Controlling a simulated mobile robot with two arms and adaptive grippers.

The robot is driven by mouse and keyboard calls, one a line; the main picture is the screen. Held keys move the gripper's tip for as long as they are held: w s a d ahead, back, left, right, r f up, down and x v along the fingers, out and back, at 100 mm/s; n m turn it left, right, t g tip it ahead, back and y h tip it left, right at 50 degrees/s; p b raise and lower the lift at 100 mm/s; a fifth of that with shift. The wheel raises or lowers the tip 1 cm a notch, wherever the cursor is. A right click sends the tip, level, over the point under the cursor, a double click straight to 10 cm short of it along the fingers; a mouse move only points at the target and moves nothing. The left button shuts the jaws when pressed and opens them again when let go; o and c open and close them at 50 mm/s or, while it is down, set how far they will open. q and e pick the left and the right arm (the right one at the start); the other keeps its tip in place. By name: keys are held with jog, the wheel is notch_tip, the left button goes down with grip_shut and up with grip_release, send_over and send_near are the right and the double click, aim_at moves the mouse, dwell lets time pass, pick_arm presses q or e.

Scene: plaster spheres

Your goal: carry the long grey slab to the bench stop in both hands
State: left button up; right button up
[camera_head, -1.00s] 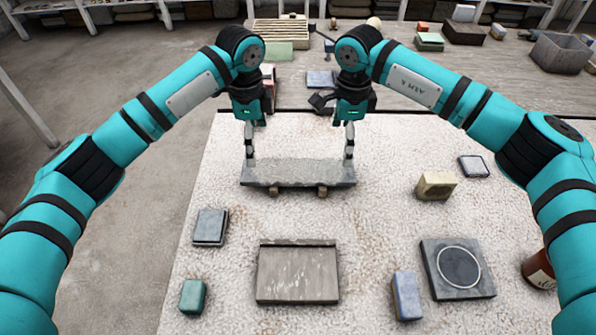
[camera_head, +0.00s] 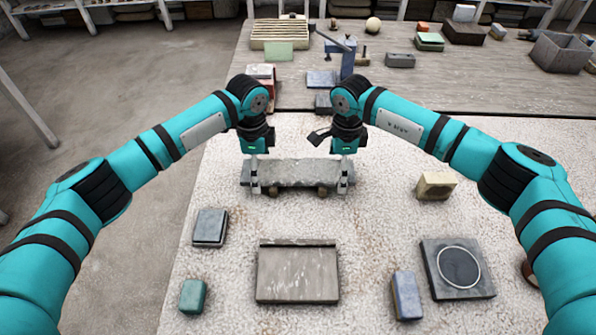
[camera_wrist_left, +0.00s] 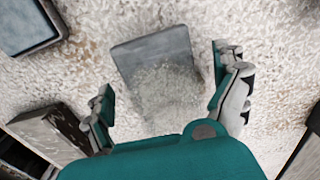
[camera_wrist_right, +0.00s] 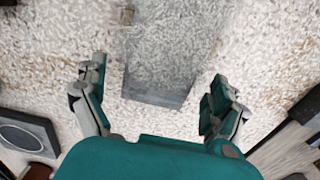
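The long grey slab (camera_head: 300,173) lies level across two small wooden blocks on the pale speckled worktop. My left gripper (camera_head: 256,184) is down at its left end and my right gripper (camera_head: 343,184) at its right end. In the left wrist view the slab end (camera_wrist_left: 158,70) lies between the open fingers (camera_wrist_left: 168,88), with gaps on both sides. In the right wrist view the slab end (camera_wrist_right: 160,80) also lies between open fingers (camera_wrist_right: 158,84), with gaps. A grey-brown board with a raised far edge (camera_head: 297,275), perhaps the bench stop, lies nearer me.
A blue block (camera_head: 406,295), ringed dark plate (camera_head: 458,268) and cream block (camera_head: 436,186) are to the right. The worktop between slab and board is clear.

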pick_arm(q)
jog(key=c, duration=1.7)
pick_arm(e)
jog(key=c, duration=1.7)
pick_arm(q)
jog(key=shift+r, duration=0.1)
pick_arm(e)
jog(key=shift+r, duration=0.1)
pick_arm(q)
jog(key=shift+w, duration=0.1)
pick_arm(e)
jog(key=shift+w, duration=0.1)
